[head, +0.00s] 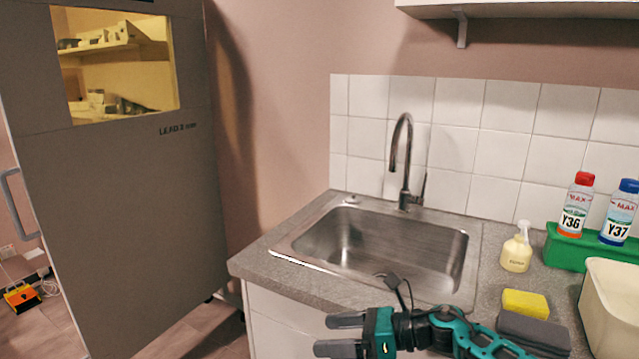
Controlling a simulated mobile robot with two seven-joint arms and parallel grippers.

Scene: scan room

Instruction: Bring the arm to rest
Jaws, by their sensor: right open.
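My right gripper (345,334) shows at the bottom middle of the head view. Its two grey fingers point left, stand apart and have nothing between them. The gripper is in front of the counter's near edge, below the sink (385,245). My right arm comes in from the lower right and hides part of the counter front. My left gripper is not in view.
The grey counter (262,262) holds a soap bottle (517,250), a yellow sponge (525,303), a dark grey block (533,331), a green rack (565,250) with bottles Y36 (575,208) and Y37 (619,215), and a cream bin (612,310). A grey door (120,210) stands left.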

